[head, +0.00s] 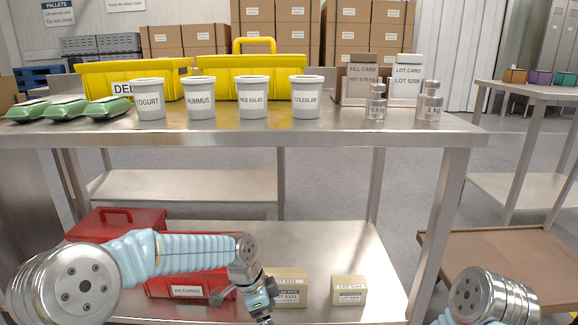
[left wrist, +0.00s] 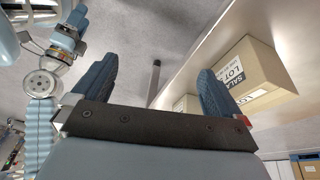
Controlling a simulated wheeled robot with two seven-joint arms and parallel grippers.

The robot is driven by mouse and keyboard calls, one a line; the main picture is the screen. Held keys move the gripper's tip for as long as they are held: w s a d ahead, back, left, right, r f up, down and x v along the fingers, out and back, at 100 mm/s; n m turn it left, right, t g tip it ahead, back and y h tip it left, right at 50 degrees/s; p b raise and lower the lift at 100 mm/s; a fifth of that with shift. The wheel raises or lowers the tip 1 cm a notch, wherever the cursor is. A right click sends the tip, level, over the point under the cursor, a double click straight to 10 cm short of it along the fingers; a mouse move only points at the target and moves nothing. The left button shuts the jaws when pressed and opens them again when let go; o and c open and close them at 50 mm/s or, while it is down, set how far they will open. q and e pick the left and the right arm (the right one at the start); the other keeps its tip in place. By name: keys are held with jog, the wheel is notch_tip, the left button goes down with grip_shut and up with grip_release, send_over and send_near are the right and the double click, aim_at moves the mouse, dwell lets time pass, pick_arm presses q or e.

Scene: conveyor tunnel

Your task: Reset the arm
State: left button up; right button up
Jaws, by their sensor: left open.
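My left arm comes in from the left, low in the head view, in front of the bench's lower shelf (head: 330,245). Its gripper (head: 262,305) hangs near the bottom edge. In the left wrist view the two blue fingers of this gripper (left wrist: 158,85) stand wide apart with nothing between them. Part of my other arm shows at the upper left there, and its end, seemingly my right gripper (left wrist: 76,22), is too small and cut off to read. In the head view only a right arm joint shows at bottom right.
Small cartons (head: 349,289) and a red case (head: 120,222) sit on the lower shelf, close to my left arm. The metal bench top (head: 230,128) carries tubs (head: 306,97), green packs (head: 62,110), yellow cases (head: 258,82) and weights (head: 430,102). A brown-topped surface (head: 500,262) stands right.

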pick_arm(q)
jog(key=s+a+f+n, duration=0.2)
jog(key=s+f+n, duration=0.2)
jog(key=f, duration=0.5)
jog(key=s+a+f+n, duration=0.1)
jog(key=s+f+n, duration=0.35)
jog(key=f, duration=0.45)
jog(key=s+a+f+n, duration=0.4)
jog(key=s+f+n, duration=0.35)
jog(key=s, duration=0.35)
notch_tip(320, 180, up, 12)
jog(key=s+n+p, duration=0.1)
jog(key=s+p, duration=0.1)
jog(key=p, duration=1)
jog(key=shift+s+n+t, duration=0.25)
jog(key=shift+n+t, duration=0.15)
